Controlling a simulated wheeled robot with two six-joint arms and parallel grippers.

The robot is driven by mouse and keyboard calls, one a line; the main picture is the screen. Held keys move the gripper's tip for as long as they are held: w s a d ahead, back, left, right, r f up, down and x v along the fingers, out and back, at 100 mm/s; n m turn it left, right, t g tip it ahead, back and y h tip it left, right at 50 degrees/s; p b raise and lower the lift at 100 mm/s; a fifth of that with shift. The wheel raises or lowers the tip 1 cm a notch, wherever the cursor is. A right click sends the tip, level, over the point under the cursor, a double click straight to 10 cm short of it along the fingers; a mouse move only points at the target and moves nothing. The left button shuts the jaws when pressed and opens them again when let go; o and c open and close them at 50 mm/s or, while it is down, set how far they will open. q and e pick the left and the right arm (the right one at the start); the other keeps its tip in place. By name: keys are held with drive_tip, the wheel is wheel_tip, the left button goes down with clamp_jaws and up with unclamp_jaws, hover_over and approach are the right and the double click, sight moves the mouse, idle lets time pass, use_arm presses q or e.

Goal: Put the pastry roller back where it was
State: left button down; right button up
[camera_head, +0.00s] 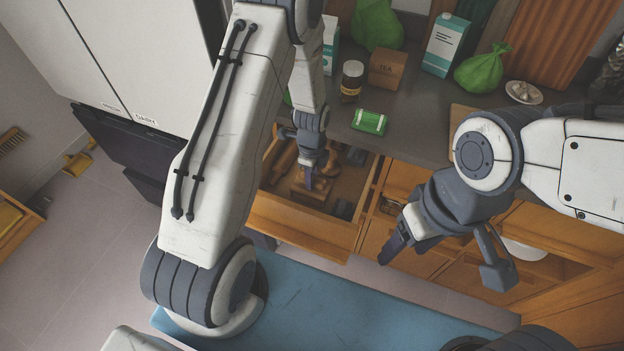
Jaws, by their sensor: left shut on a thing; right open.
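An open wooden drawer (300,222) sticks out below the grey counter. My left gripper (309,178) reaches down into it from above and is shut on a small wooden thing, which looks like the pastry roller (312,190). The fingers hide part of it, and I cannot tell whether it touches the drawer floor. A longer brown wooden piece (284,160) lies to the left in the same drawer. My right gripper (445,262) is open and empty, its fingers wide apart, to the right of the drawer in front of the lower cabinets.
Dark items (344,209) lie along the drawer's right side. On the counter are a green packet (369,122), a dark jar (352,78), a tea box (387,70), a carton (445,45) and a green bag (482,70).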

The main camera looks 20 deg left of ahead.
use_arm(q)
wheel_tip(320, 180, down, 2)
